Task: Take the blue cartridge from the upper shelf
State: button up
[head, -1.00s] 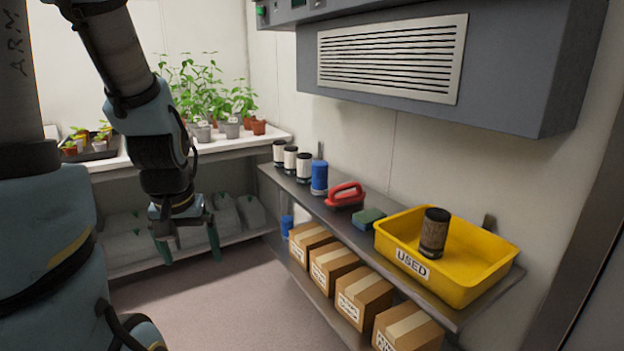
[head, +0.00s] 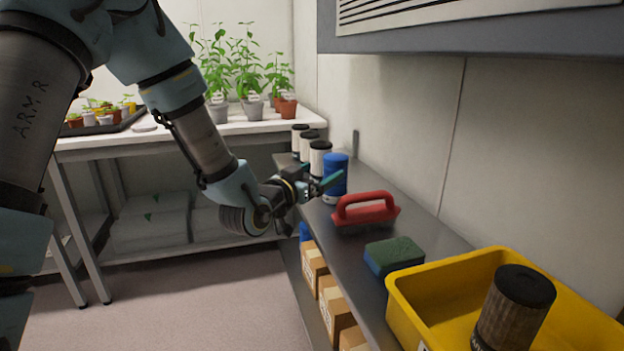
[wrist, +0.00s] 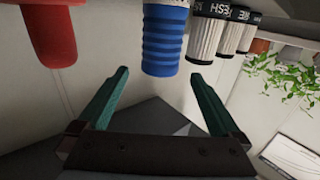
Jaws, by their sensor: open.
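The blue cartridge (head: 335,178) stands upright on the upper shelf (head: 428,237), at the near end of a row of white cartridges with black caps (head: 319,157). In the wrist view the ribbed blue cartridge (wrist: 165,42) shows at top centre, beyond the open fingertips. My gripper (head: 322,180) is open and empty, close beside the blue cartridge in the head view. The wrist view also shows my gripper (wrist: 158,78) with its two green fingers spread apart. I cannot tell whether a finger touches the cartridge.
A red-handled tool (head: 365,210), a green and blue sponge (head: 393,255) and a yellow bin (head: 410,300) holding a dark used cartridge (head: 515,305) share the shelf. Cardboard boxes (head: 335,305) stand below. A grey wall unit (head: 450,40) overhangs. A plant table (head: 170,132) is behind.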

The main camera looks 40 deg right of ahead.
aim_at(329, 165)
jog(key=p+x, duration=0.1)
jog(key=x, duration=0.3)
jog(key=shift+w+d+r, duration=0.15)
jog(key=shift+d+r, duration=0.05)
jog(key=shift+d, duration=0.1)
jog(key=shift+p+x, duration=0.65)
jog(key=shift+x, duration=2.5)
jog(key=c, duration=1.4)
jog(key=shift+o, duration=0.2)
jog(key=shift+r, duration=0.1)
